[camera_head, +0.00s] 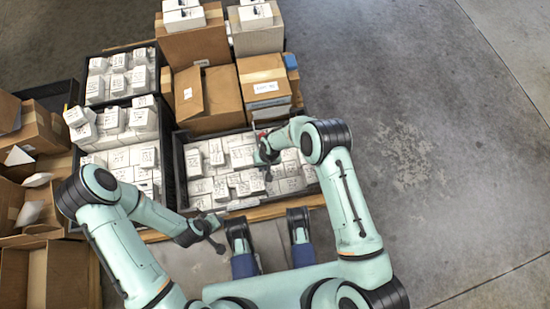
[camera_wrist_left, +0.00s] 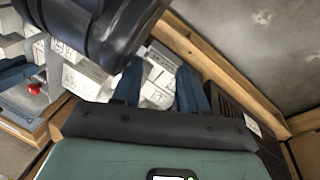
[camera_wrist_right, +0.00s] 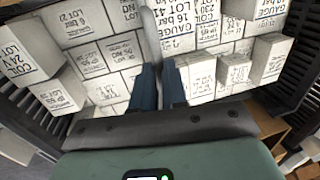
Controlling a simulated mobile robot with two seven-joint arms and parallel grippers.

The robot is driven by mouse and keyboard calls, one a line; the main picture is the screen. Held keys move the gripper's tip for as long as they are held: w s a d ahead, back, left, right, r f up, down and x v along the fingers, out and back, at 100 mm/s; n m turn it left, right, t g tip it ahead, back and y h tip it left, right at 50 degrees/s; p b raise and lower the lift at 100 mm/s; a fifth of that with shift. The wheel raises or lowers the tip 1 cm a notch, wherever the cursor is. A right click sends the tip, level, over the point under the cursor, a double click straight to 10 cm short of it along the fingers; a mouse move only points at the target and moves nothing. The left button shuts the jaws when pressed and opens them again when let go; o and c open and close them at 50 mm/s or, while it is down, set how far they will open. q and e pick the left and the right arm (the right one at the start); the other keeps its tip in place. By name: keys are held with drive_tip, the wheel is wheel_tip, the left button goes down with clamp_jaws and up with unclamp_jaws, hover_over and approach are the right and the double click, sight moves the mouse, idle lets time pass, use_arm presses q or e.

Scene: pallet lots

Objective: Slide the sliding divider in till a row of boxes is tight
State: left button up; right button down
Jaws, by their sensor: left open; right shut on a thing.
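A dark crate (camera_head: 180,180) in the head view holds many white printed boxes in rows. In the right wrist view, my right gripper (camera_wrist_right: 158,80) is shut on a pale grey upright strip, seemingly the sliding divider (camera_wrist_right: 151,40). White boxes (camera_wrist_right: 92,62) stand to its left and more boxes (camera_wrist_right: 200,75) to its right. Some boxes on the left are tilted, with dark gaps near the crate wall. My right gripper also shows over the crate in the head view (camera_head: 266,155). My left gripper (camera_head: 215,240) is open and empty near the crate's front edge; its spread fingers show in the left wrist view (camera_wrist_left: 160,90).
Cardboard boxes (camera_head: 205,100) stand behind the crate. Other dark crates of white boxes (camera_head: 120,125) are on its left, with open cartons (camera_head: 35,200) farther left. A red knob (camera_wrist_left: 35,90) shows in the left wrist view. The concrete floor (camera_head: 430,140) at right is clear.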

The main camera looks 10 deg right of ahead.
use_arm(q)
drive_tip(key=s+f+g+b, duration=0.2)
drive_tip(key=s+f, duration=0.2)
drive_tip(key=s, duration=0.1)
drive_tip(key=shift+s+a, duration=0.2)
drive_tip(key=shift+s, duration=0.05)
use_arm(e)
drive_tip(key=a, duration=1)
drive_tip(key=shift+s, duration=0.2)
drive_tip(key=c, duration=1.2)
unclamp_jaws()
drive_tip(key=shift+o, duration=0.2)
drive_tip(key=shift+d, duration=0.1)
use_arm(q)
drive_tip(key=w+d+r+t+p, duration=0.1)
drive_tip(key=w+r+t+p, duration=0.2)
drive_tip(key=w+r, duration=0.3)
drive_tip(key=shift+w+r+p, duration=0.3)
drive_tip(key=shift+w+p, duration=0.1)
drive_tip(key=shift+w, duration=0.6)
use_arm(e)
wheel_tip(320, 180, up, 13)
drive_tip(key=d, duration=0.2)
drive_tip(key=shift+d, duration=0.3)
drive_tip(key=shift+w, duration=0.1)
